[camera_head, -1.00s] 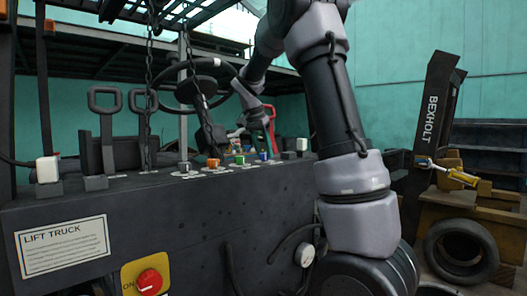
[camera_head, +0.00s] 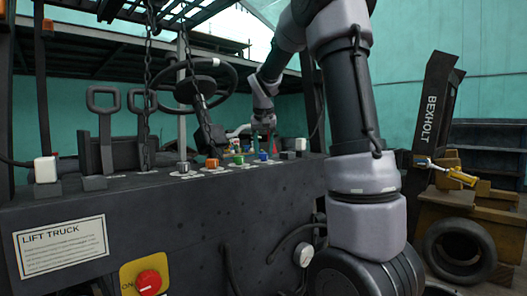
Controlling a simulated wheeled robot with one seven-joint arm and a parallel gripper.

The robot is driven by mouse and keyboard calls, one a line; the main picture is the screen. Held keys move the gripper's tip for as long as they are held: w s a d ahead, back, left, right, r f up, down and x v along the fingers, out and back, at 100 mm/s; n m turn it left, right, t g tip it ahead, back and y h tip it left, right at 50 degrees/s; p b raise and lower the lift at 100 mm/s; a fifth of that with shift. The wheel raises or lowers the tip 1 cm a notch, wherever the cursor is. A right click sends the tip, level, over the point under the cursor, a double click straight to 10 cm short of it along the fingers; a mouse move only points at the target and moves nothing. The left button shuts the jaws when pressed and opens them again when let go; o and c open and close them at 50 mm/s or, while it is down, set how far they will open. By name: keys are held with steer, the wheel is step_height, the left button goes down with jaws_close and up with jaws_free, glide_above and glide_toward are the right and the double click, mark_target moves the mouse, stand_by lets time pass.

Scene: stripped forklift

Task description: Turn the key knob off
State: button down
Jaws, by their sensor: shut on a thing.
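My gripper (camera_head: 264,134) is at the back of the dark control panel (camera_head: 130,215) in the head view, pointing down. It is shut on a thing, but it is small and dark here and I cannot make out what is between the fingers. A row of small knobs stands on the panel top: silver (camera_head: 183,167), orange (camera_head: 212,162), green (camera_head: 239,158) and blue (camera_head: 263,155). The blue one is just below and in front of my gripper. Which one is the key knob cannot be told. A red piece (camera_head: 273,147) shows beside the fingers, mostly covered by them.
The steering wheel (camera_head: 224,76) is left of my gripper, with chains (camera_head: 148,60) hanging further left. Grey loop handles (camera_head: 104,103) and white-topped switches (camera_head: 46,169) stand on the panel. A red button (camera_head: 149,282) is on its front. A tyre (camera_head: 462,250) lies at the right.

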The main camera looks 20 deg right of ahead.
stand_by(0.4)
steer(key=shift+c, duration=1.8)
jaws_free()
steer(key=v, duration=1.1)
steer(key=shift+f, duration=0.1)
steer(key=s+a+f+t+y, duration=0.1)
steer(key=s+a+f, duration=0.1)
steer(key=s, duration=0.6)
steer(key=s+a+f+t+y, duration=0.1)
steer(key=s+a+f, duration=0.2)
steer(key=s, duration=0.6)
steer(key=s+a+f+t+y, duration=0.1)
steer(key=s+f, duration=0.3)
steer(key=s, duration=0.4)
steer(key=shift+s+a+f+y, duration=0.2)
steer(key=shift+a+y, duration=0.2)
steer(key=shift+a, duration=0.5)
